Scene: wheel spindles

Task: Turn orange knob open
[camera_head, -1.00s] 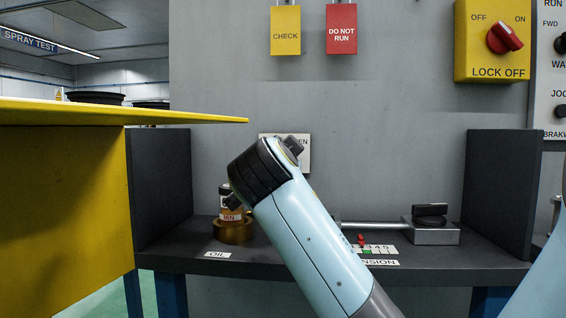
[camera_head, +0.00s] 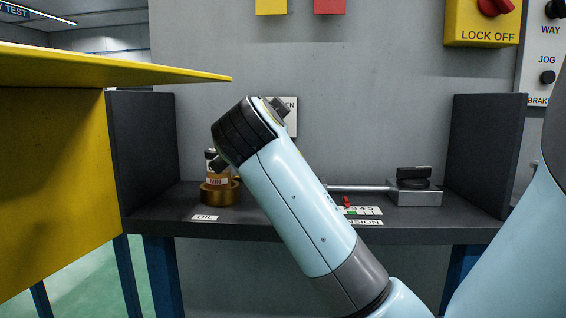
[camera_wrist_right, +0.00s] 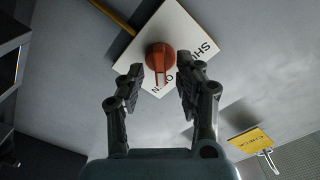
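The orange knob (camera_wrist_right: 160,57) is on a white placard (camera_wrist_right: 178,42) with the words SHUT and, partly hidden, OPEN. In the right wrist view my right gripper (camera_wrist_right: 159,75) is open, its two dark fingers spread on either side of the knob's handle. Whether they touch it I cannot tell. In the head view my right arm hides the knob and most of the placard (camera_head: 291,108); its fingers are not clearly seen there. My left gripper is in neither view.
A dark shelf (camera_head: 260,232) holds a brass cup with a small can (camera_head: 217,188) at left and a metal block with a black handle (camera_head: 414,190) at right. A yellow panel (camera_head: 60,190) stands at left. A yellow tag (camera_wrist_right: 250,142) hangs at lower right in the wrist view.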

